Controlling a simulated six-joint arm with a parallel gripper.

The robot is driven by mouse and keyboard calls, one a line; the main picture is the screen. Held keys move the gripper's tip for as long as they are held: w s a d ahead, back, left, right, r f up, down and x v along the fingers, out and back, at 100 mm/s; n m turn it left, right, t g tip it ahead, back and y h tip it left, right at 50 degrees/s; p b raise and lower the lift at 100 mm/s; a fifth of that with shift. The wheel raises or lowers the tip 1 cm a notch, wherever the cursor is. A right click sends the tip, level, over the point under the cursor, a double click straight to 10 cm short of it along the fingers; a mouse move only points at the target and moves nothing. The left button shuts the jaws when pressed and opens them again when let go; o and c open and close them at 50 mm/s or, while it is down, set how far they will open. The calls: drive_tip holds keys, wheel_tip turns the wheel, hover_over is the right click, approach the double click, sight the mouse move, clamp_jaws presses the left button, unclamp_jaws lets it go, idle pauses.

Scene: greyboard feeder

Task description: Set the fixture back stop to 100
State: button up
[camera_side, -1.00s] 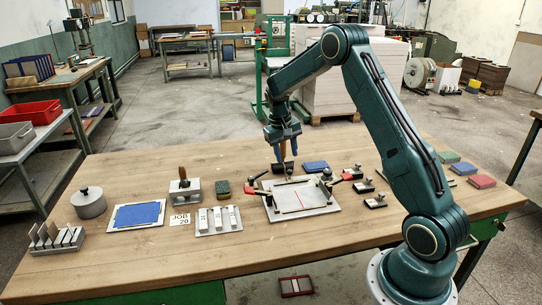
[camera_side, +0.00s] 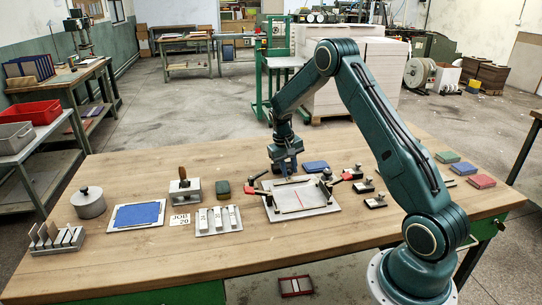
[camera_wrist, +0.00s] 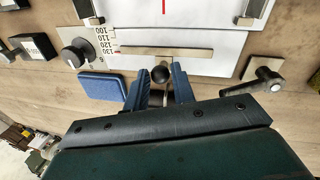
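The fixture (camera_side: 325,209) is a pale metal plate with a white sheet and a red line, right of the table's middle. In the wrist view its back stop (camera_wrist: 190,53) is a flat metal bar beside a printed scale (camera_wrist: 104,40). The bar's left end lies near the 130 mark; 100 is farther up the picture. A black ball knob (camera_wrist: 160,74) stands behind the bar. My gripper (camera_wrist: 162,78) has its blue fingers either side of this knob, apparently with small gaps. In the side view my gripper (camera_side: 285,168) is low at the fixture's far edge, its fingertips hard to see.
A dark round knob (camera_wrist: 75,54) and a blue block (camera_wrist: 101,86) lie left of the fingers in the wrist view. A black lever (camera_wrist: 262,82) is at right. Small black-based blocks (camera_side: 374,201) stand right of the fixture.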

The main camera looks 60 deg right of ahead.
clamp_jaws()
drive_tip(key=shift+s+a, duration=1.2)
drive_tip(key=shift+a, duration=0.05)
drive_tip(key=shift+o, duration=2.4)
unclamp_jaws()
drive_tip(key=shift+r, duration=0.1)
wheel_tip(320, 180, up, 13)
drive_tip(key=w+a, duration=0.1)
drive_tip(key=a, duration=0.1)
drive_tip(key=shift+w+r, duration=0.2)
drive_tip(key=shift+a, duration=0.15)
